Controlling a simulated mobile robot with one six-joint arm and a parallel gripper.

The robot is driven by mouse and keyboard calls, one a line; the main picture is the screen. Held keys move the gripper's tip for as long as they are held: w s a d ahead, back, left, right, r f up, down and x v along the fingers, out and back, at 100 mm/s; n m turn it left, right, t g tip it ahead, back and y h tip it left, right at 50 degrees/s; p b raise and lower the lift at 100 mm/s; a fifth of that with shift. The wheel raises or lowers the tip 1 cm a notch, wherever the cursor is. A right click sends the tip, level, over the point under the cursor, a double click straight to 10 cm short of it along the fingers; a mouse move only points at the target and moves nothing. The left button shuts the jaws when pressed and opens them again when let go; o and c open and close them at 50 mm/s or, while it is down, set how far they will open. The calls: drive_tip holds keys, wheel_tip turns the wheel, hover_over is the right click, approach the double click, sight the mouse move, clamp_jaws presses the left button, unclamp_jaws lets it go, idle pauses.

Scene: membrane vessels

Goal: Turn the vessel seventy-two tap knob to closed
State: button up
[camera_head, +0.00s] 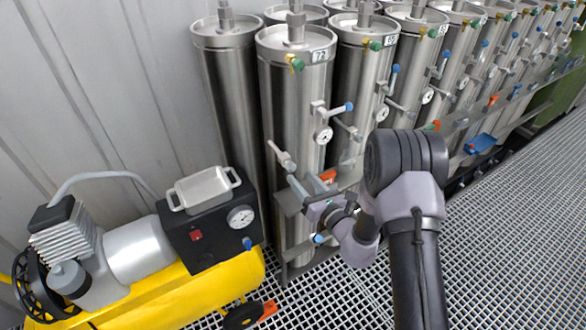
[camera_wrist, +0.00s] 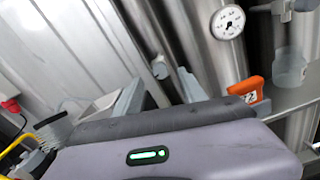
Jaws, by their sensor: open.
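Vessel seventy-two (camera_head: 288,105) is a tall steel cylinder with a "72" label near its top, at the front of the row. It carries a round gauge (camera_head: 323,135), also in the wrist view (camera_wrist: 228,22), and a blue-ended tap (camera_head: 340,108). Lower left on it, a grey round-ended tap knob (camera_head: 281,155) sticks out; it appears to be the grey round end (camera_wrist: 160,68) in the wrist view. My gripper (camera_head: 306,188) is open and empty, just below and right of that knob. In the wrist view its fingertips (camera_wrist: 160,90) stand either side of the knob's end, apparently short of it.
An orange piece with a label (camera_wrist: 246,90) sits on the rail at right, close to my gripper; it also shows in the head view (camera_head: 328,176). A yellow compressor (camera_head: 200,290) stands lower left. More vessels (camera_head: 440,55) run rightward. Grating floor (camera_head: 510,240) is clear at right.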

sight(293, 168)
drive_tip(key=x, duration=0.6)
drive_tip(key=shift+c, duration=0.4)
clamp_jaws()
